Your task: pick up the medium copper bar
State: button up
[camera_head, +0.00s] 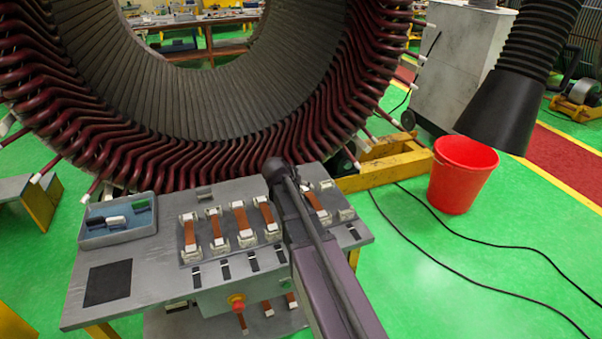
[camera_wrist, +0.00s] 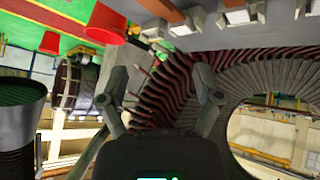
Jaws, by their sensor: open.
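Several copper bars stand in pale holders on a grey fixture on the table, among them the leftmost bar (camera_head: 189,232), a middle bar (camera_head: 240,218) and a right bar (camera_head: 315,201) beside my arm. They look alike in shape, and I cannot tell which is the medium one. In the wrist view, part of a copper bar (camera_wrist: 160,9) shows at the top edge beside white holder blocks. My gripper (camera_wrist: 161,82) is open and empty, with its fingers wide apart and no bar between them. In the head view my arm crosses the fixture and hides part of it.
The large stator (camera_head: 200,100) with dark red windings stands just behind the table (camera_head: 175,265). A blue-grey tray (camera_head: 118,232) with small items sits at the table's left. A red bucket (camera_head: 462,175) stands right on the green floor, near black cables and a yellow stand (camera_head: 385,170).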

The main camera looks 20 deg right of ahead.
jog(key=s+a+f+n+g+y, duration=0.1)
jog(key=s+a+f, duration=0.1)
jog(key=s, duration=0.2)
jog(key=s+a+f+n+g+y+b, duration=0.1)
jog(key=s+a+f+y, duration=0.1)
jog(key=s, duration=0.3)
jog(key=s+a+f+n+y+b, duration=0.1)
jog(key=s+a+n, duration=0.1)
jog(key=s+a, duration=0.2)
jog(key=shift+s+f+g+y, duration=0.3)
jog(key=shift+s+f+g, duration=0.1)
jog(key=shift+s, duration=0.15)
jog(key=s+a+f+n+g+y+b, duration=0.2)
jog(key=s+a+f+n+b, duration=0.1)
jog(key=s, duration=0.5)
notch_tip(320, 180, down, 4)
jog(key=a+b, duration=0.1)
jog(key=b, duration=0.1)
jog(key=shift+s+a+r+b, duration=0.15)
jog(key=shift+a+b, duration=0.1)
jog(key=shift+b, duration=0.15)
jog(key=c, duration=0.4)
jog(key=shift+o, duration=0.2)
jog(key=shift+a, duration=0.1)
